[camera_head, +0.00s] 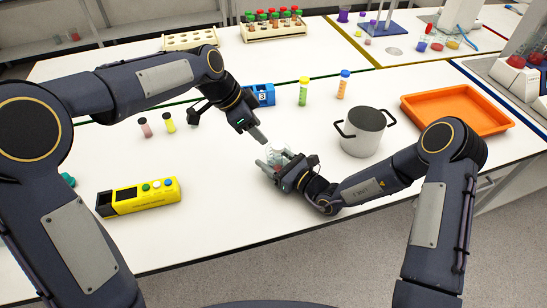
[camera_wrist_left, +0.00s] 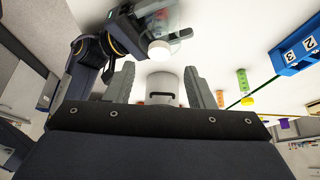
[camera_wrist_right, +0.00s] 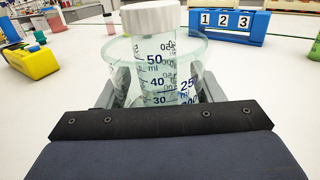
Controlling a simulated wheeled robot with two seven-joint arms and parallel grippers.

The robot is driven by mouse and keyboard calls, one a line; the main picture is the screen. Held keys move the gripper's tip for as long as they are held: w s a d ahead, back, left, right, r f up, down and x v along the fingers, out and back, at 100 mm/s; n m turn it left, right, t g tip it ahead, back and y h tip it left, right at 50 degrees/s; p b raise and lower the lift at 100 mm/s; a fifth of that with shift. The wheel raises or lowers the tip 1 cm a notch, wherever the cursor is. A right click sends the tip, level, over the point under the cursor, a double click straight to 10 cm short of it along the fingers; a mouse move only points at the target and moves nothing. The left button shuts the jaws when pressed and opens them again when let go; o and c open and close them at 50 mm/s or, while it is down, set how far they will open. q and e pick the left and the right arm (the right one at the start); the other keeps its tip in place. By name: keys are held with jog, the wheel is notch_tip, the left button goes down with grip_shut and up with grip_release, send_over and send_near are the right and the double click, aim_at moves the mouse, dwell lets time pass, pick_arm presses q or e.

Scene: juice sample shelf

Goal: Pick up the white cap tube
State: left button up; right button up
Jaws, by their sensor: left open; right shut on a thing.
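The white cap tube (camera_wrist_right: 157,65) stands upright inside a clear glass beaker (camera_wrist_right: 198,48) in the right wrist view; both have graduation marks. My right gripper (camera_head: 277,168) is shut on the beaker near the front middle of the table, its fingers partly hidden behind the glass. The tube's white cap (camera_wrist_left: 159,50) shows in the left wrist view, beyond my left fingertips. My left gripper (camera_head: 228,127) is open and empty, above and to the left of the beaker in the head view.
A grey pot (camera_head: 366,135) stands to the right of the beaker. Behind are a blue numbered rack (camera_head: 263,95), a green tube (camera_head: 303,92) and an orange-and-blue tube (camera_head: 343,85). A yellow box (camera_head: 150,196) lies at left, an orange tray (camera_head: 455,110) at right.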

aim_at(278, 145)
pick_arm(q)
jog(key=shift+o, duration=0.6)
jog(key=d+r+n+y, duration=0.1)
jog(key=d+r, duration=0.1)
jog(key=w+d+r+n+g+y, duration=0.1)
jog(key=d+r+n+y, duration=0.1)
jog(key=shift+y, duration=0.3)
jog(key=shift+n+y, duration=0.4)
jog(key=shift+n, duration=0.4)
jog(key=f, duration=0.3)
jog(key=d+f, duration=0.1)
jog(key=f, duration=0.7)
jog(key=shift+w+d, duration=0.15)
jog(key=shift+w, duration=0.2)
grip_shut()
